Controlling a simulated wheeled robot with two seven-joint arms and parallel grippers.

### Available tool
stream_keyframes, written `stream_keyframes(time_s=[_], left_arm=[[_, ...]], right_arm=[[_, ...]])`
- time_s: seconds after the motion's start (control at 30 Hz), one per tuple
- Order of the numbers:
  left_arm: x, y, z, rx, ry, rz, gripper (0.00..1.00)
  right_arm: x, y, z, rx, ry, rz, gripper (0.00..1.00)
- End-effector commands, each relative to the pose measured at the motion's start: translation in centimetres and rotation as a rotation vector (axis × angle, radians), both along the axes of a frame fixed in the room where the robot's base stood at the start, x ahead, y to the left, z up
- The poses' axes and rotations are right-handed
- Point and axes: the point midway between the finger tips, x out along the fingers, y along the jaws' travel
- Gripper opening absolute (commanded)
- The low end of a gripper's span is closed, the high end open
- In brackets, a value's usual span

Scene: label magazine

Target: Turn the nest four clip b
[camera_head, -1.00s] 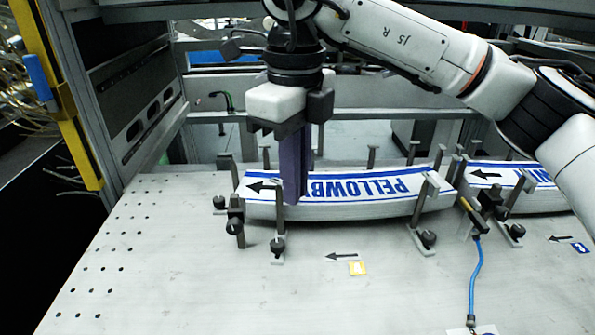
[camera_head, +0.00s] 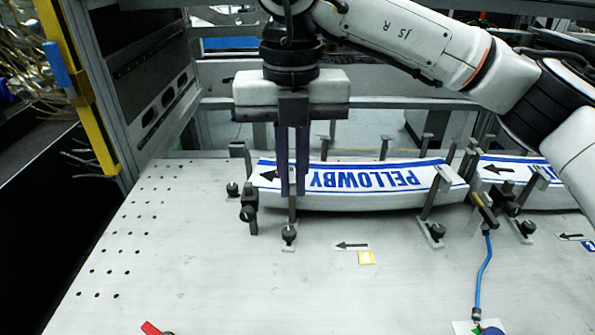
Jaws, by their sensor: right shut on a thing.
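My right gripper (camera_head: 292,192) points straight down over the left end of a stack of white labels (camera_head: 360,178) with blue borders, "PELLOWBY" lettering and a black arrow. Its two purple fingers are closed around a slim grey upright clip (camera_head: 292,212) at the front left of the stack. The clip's foot and black knob (camera_head: 289,233) show below, on the table. The fingers partly hide the clip's upper part and the label's arrow. Another clip (camera_head: 432,205) stands at the stack's front right. My left gripper is out of view.
Grey posts stand behind the stack. A second label stack (camera_head: 515,172) stands to the right. Black knobs (camera_head: 248,214) sit left of the stack. A blue hose (camera_head: 484,275) runs forward.

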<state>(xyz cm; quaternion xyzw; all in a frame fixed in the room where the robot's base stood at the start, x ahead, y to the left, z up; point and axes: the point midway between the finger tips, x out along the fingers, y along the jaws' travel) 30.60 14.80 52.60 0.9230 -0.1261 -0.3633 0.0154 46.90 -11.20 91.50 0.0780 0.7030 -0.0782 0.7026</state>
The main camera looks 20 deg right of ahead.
Motion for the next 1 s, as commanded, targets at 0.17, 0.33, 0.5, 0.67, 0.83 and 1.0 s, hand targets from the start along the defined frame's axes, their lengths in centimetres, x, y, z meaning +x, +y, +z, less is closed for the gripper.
stream_keyframes(time_s=[0.17,0.33,0.5,0.67,0.83,1.0], left_arm=[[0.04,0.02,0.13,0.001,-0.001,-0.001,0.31],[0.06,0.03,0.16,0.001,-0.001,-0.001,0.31],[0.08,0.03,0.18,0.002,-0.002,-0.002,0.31],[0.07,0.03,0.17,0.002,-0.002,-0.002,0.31],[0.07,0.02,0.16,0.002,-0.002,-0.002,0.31],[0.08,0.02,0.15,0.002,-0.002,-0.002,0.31]], right_arm=[[0.17,0.29,0.10,0.001,-0.003,-0.099,0.00],[0.24,0.43,0.10,0.001,-0.003,-0.159,0.00],[0.27,0.49,0.10,0.001,-0.003,-0.187,0.00],[0.29,0.50,0.10,0.001,-0.003,-0.193,0.00],[0.30,0.51,0.10,0.002,-0.004,-0.193,0.00],[0.29,0.51,0.10,0.002,-0.004,-0.193,0.20]])
